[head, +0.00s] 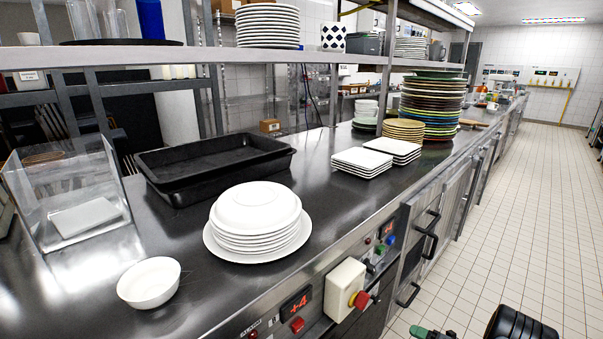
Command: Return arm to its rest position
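My gripper cannot be made out in the head view. A dark rounded part at the bottom right edge looks like a piece of my own arm, cut off by the frame. A small green-tipped part shows just left of it, also cut off, and I cannot tell what it is. Both appear over the tiled floor (500,230), to the right of the steel counter (335,215) and apart from the dishes in the picture. Whether my gripper holds anything is hidden.
On the counter are a white bowl (149,283), stacked white plates (255,222), black trays (212,163), a clear bin (75,190), square plates (362,161) and tall coloured plate stacks (432,105). A shelf (300,57) overhangs it. The aisle floor looks clear.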

